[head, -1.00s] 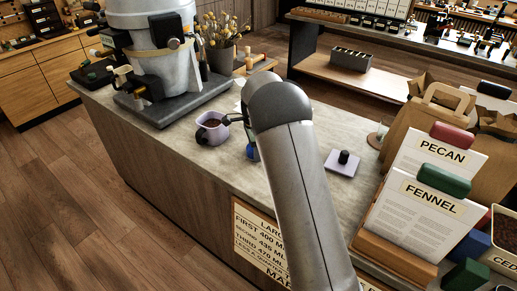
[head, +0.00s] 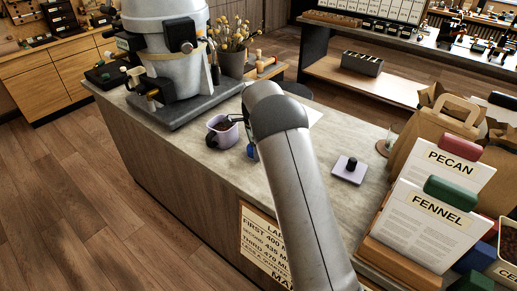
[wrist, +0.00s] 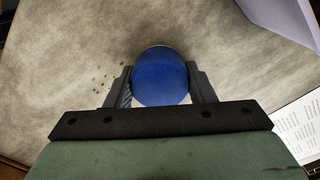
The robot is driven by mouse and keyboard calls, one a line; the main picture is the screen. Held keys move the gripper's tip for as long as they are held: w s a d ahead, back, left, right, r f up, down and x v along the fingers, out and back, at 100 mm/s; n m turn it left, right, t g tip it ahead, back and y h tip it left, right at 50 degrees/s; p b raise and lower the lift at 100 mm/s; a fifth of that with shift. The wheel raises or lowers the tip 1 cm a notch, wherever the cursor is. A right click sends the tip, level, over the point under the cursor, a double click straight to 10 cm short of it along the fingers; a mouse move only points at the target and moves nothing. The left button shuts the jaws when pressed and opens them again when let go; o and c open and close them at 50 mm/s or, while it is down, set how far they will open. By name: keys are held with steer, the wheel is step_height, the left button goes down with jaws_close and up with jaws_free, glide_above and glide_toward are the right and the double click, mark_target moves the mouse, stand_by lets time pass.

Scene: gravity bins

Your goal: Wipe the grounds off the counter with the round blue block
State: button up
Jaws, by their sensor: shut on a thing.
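The round blue block (wrist: 160,78) sits between the two fingers of my gripper (wrist: 160,90) in the wrist view. My gripper is shut on it, just above or on the counter; I cannot tell if it touches. A sliver of the block (head: 251,152) shows in the head view beside my arm, which hides most of the gripper. Dark grounds (wrist: 104,77) lie as scattered specks on the grey counter (wrist: 60,60), just left of the left finger in the wrist view. The grounds cannot be made out in the head view.
A lilac mug (head: 226,134) with dark contents stands close left of the block. A lilac square with a black knob (head: 349,171) lies to the right. A big grey machine (head: 165,70) stands at the back left. Recipe cards (head: 425,220) fill the counter's right end.

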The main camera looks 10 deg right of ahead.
steer(key=shift+a+f, duration=0.1)
steer(key=shift+f, duration=0.05)
steer(key=shift+s+d+b, duration=0.3)
steer(key=shift+s+d, duration=0.05)
steer(key=shift+s, duration=0.05)
steer(key=shift+s+d+b, duration=0.45)
steer(key=shift+s+d, duration=0.6)
steer(key=shift+s, duration=0.1)
steer(key=shift+s+d+r+b, duration=0.15)
steer(key=shift+s+d+b, duration=0.15)
steer(key=shift+s+d, duration=0.45)
steer(key=shift+s+d+r+b, duration=0.1)
steer(key=shift+s+d+b, duration=0.15)
steer(key=shift+s+d, duration=0.4)
steer(key=shift+r, duration=0.1)
steer(key=shift+r+p, duration=0.6)
steer(key=shift+r, duration=0.15)
steer(key=shift+r, duration=0.1)
